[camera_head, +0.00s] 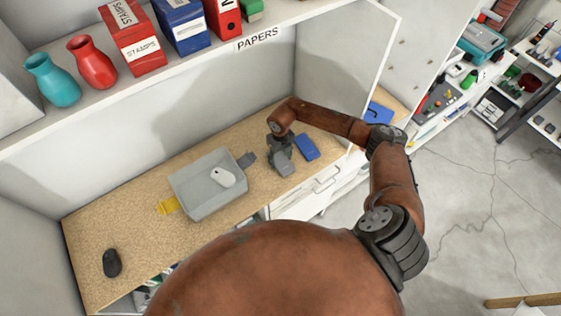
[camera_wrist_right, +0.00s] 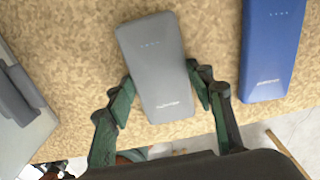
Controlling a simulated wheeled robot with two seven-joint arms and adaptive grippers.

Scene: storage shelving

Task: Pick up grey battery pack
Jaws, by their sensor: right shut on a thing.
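The grey battery pack (camera_wrist_right: 158,65) lies flat on the speckled desk top in the right wrist view, with small lights near its far end. The two green fingers of my right gripper (camera_wrist_right: 160,88) stand on either side of its near half and are shut on it. In the head view my right gripper (camera_head: 279,152) reaches down onto the desk at the grey pack (camera_head: 284,170), which is partly hidden by it. I cannot tell any gap between pack and desk. My left gripper is not in view.
A blue battery pack (camera_head: 307,147) lies close to the right of the gripper. A grey bin (camera_head: 190,201) holding a white mouse (camera_head: 223,177) stands to the left. A black mouse (camera_head: 112,263) lies at the far left. A shelf (camera_head: 180,97) with vases and binders overhangs.

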